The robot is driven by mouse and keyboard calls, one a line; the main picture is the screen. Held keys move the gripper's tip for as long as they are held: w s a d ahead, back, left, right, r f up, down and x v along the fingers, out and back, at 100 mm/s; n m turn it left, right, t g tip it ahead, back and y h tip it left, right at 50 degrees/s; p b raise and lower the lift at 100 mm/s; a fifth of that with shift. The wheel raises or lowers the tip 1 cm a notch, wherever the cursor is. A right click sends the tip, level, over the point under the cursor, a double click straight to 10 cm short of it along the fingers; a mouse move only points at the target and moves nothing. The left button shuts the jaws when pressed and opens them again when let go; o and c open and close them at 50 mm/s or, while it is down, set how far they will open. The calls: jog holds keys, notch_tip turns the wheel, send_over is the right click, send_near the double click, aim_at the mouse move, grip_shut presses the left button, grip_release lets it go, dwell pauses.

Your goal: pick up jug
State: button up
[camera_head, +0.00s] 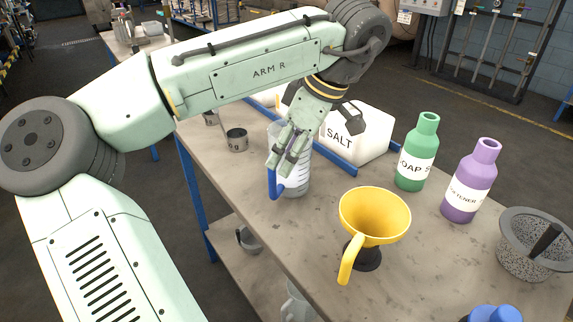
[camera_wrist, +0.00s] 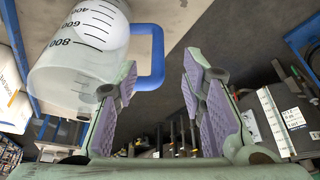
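The jug (camera_head: 297,180) is a clear measuring jug with dark graduations and a blue handle, upright on the table. Its blue handle (camera_head: 273,184) faces the front left. In the wrist view the jug (camera_wrist: 75,70) fills the upper left, and its handle (camera_wrist: 157,62) appears between the two fingertips. My gripper (camera_head: 285,152) is in front of the jug and hides part of its wall. In the wrist view my gripper (camera_wrist: 160,68) is open, with a wide gap between its pads. It does not grip the handle; whether a finger touches the jug I cannot tell.
A white SALT box (camera_head: 358,137) stands behind my gripper. A yellow funnel (camera_head: 374,215), green bottle (camera_head: 416,160), purple bottle (camera_head: 469,185) and grey mortar (camera_head: 525,250) stand to the right. A small metal cup (camera_head: 237,141) is left of the jug.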

aim_at(276, 176)
jog(key=x, duration=0.9)
jog(key=shift+d+p, duration=0.1)
jog(key=shift+p, duration=0.3)
jog(key=shift+c, duration=0.3)
grip_shut()
jog(key=shift+w, duration=0.1)
